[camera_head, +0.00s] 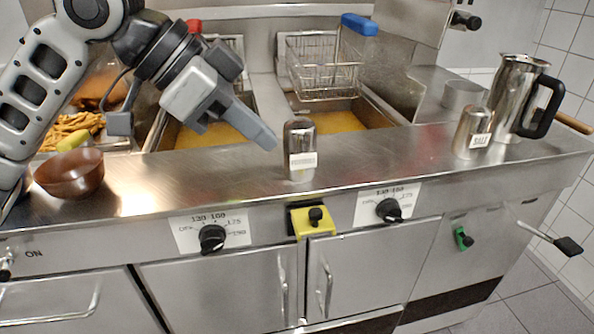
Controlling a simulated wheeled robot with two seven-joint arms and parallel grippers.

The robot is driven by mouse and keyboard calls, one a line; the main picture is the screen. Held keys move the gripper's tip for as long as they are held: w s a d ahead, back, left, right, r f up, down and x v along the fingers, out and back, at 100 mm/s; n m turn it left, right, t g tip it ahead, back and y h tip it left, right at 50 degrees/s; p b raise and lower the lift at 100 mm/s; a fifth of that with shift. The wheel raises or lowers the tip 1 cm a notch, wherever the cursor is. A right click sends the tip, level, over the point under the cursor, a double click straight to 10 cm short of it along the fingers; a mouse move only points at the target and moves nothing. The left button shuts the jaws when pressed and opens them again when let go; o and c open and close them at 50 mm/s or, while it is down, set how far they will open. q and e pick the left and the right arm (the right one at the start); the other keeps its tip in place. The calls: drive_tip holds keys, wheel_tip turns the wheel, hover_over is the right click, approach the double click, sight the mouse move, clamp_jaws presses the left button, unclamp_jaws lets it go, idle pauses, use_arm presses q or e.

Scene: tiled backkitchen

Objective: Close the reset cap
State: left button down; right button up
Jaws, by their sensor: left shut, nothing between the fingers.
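No part carries a readable reset label, so I cannot tell for sure which one is the reset cap. A yellow plate with a black knob (312,222) sits on the fryer's front panel, between the two dials. A small green and black knob (463,239) is on the right front panel. My left gripper (268,138) is shut and empty, reaching in from the upper left. Its tip is above the counter, left of the shaker and above the yellow plate in the picture, apart from both. My right gripper is not in view.
A labelled metal shaker (299,160) stands on the counter (390,150) near my gripper. A salt shaker (472,133) and metal jug (513,90) stand right. A brown bowl (70,175) is left. A fryer basket (322,70) hangs behind. A black-ended lever (567,245) sticks out right.

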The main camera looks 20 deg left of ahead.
use_arm(q)
drive_tip(key=b, duration=0.2)
hover_over(306, 228)
wheel_tip(306, 228, down, 8)
drive_tip(key=shift+w+d+r, duration=0.1)
drive_tip(key=shift+d+r, duration=0.05)
drive_tip(key=shift+r, duration=0.1)
drive_tip(key=shift+a+f, duration=0.2)
drive_tip(key=shift+f, duration=1.05)
drive_tip(key=shift+f+b, duration=0.35)
drive_tip(key=shift+f, duration=0.25)
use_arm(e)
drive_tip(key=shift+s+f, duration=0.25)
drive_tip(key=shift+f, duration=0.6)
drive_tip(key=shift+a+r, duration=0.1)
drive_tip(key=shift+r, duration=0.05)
